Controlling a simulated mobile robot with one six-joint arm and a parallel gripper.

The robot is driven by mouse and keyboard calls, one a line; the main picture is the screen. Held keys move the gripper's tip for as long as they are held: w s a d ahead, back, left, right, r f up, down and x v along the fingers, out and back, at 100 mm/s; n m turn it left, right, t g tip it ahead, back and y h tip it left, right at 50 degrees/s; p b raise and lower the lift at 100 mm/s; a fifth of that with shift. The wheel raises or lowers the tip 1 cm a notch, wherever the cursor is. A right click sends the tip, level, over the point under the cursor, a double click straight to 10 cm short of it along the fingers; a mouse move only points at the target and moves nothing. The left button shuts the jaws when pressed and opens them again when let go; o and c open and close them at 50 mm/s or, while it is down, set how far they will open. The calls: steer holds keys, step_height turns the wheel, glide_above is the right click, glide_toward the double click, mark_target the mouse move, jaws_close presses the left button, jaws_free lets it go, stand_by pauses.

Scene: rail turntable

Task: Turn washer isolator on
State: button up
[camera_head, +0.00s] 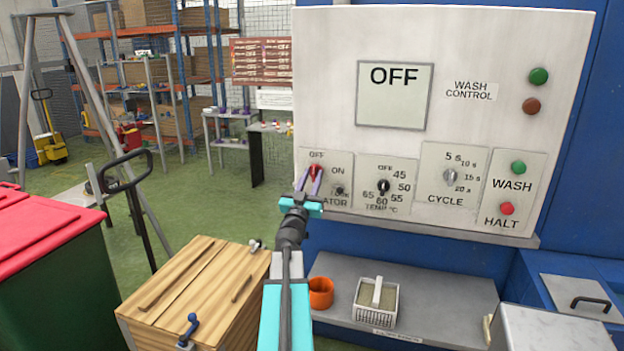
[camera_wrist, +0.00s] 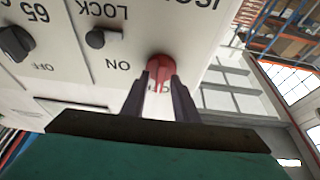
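The isolator's red knob (camera_head: 316,170) is at the lower left of the white wash control panel (camera_head: 330,120), between the marks OFF and ON. Its pointer is at the OFF mark. My gripper (camera_head: 310,181) is in front of it. In the wrist view, which is upside down, the two dark fingers of my gripper (camera_wrist: 160,86) stand apart on either side of the red knob (camera_wrist: 160,68). White panel shows between the fingers and the knob's narrow part; whether the tips touch it is unclear. The display (camera_head: 394,95) reads OFF.
A small black LOCK knob (camera_wrist: 96,38) sits beside the isolator. The temperature knob (camera_head: 383,187), cycle knob (camera_head: 450,176), and green and red buttons (camera_head: 507,208) are farther right. A wooden crate (camera_head: 190,290) and a grey shelf (camera_head: 440,300) with an orange cup (camera_head: 321,292) are below.

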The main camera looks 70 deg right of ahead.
jaws_close()
steer(key=shift+m, duration=0.6)
steer(key=m+g+p, duration=0.1)
steer(key=m+g, duration=0.2)
steer(key=m, duration=0.2)
steer(key=shift+w+r, duration=0.1)
steer(key=shift+w, duration=0.05)
steer(key=m+g+y+p, duration=0.1)
steer(key=m, duration=0.2)
steer(key=m+g+y+p, duration=0.1)
steer(key=m+g, duration=0.1)
steer(key=m, duration=0.1)
steer(key=shift+w+r, duration=0.1)
steer(key=m+y+p, duration=0.1)
steer(key=m, duration=0.2)
steer(key=m+g+y+p, duration=0.1)
steer(key=m, duration=0.2)
steer(key=shift+r, duration=0.1)
steer(key=shift+m+y+p, duration=0.8)
steer(key=shift+m+p, duration=0.05)
steer(key=shift+m, duration=1.25)
